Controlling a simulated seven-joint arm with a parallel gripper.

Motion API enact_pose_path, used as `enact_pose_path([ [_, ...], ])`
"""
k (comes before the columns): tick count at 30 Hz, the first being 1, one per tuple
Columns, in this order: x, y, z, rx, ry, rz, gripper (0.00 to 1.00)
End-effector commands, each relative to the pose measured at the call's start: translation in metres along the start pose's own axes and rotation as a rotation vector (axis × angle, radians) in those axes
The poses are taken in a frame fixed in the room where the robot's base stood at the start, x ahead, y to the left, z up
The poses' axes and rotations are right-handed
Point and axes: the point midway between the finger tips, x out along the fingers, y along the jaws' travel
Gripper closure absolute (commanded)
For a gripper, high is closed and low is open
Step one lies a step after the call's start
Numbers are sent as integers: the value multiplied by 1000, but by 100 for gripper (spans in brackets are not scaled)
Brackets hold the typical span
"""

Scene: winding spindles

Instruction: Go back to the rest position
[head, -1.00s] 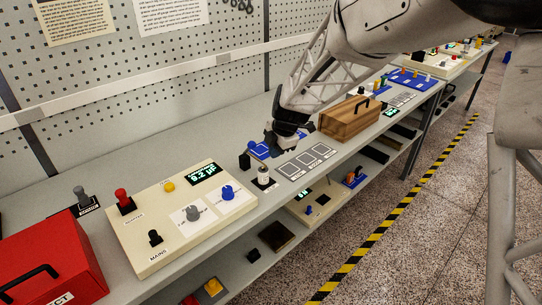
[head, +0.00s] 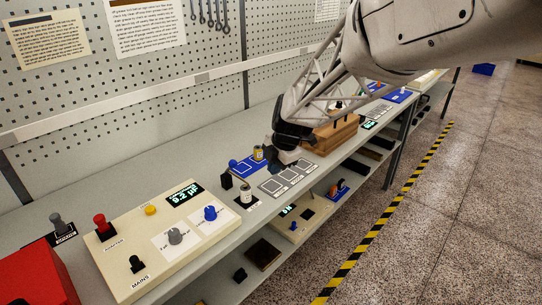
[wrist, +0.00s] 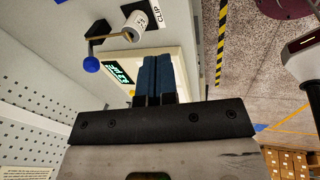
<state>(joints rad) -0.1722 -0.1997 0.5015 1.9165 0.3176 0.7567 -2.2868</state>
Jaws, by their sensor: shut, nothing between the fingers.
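My gripper (head: 287,160) is at the end of my arm, over the bench between the blue plate and the wooden box. In the wrist view its two dark blue fingers (wrist: 155,78) are together with nothing between them. A white cylinder (wrist: 136,24) beside the CLIP label stands near the fingers in the wrist view, with a blue ball on a lever (wrist: 91,64) next to it. In the head view a small white cylinder (head: 246,194) stands on the bench, apart from my gripper.
A cream control panel (head: 137,262) with a lit display and knobs is at the left front. A red box (head: 35,280) is at the far left. A blue plate (head: 240,169), outlined pads (head: 272,186) and a wooden box (head: 338,136) are around my gripper. A pegboard wall stands behind.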

Motion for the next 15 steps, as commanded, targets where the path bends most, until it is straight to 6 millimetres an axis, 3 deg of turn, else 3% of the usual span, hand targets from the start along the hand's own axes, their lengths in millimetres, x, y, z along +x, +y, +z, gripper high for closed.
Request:
enact_pose_path([
  [8, -1, -1, 0, 4, -1, 0, 100],
  [15, -15, -13, -3, 101, -10, -1, 100],
])
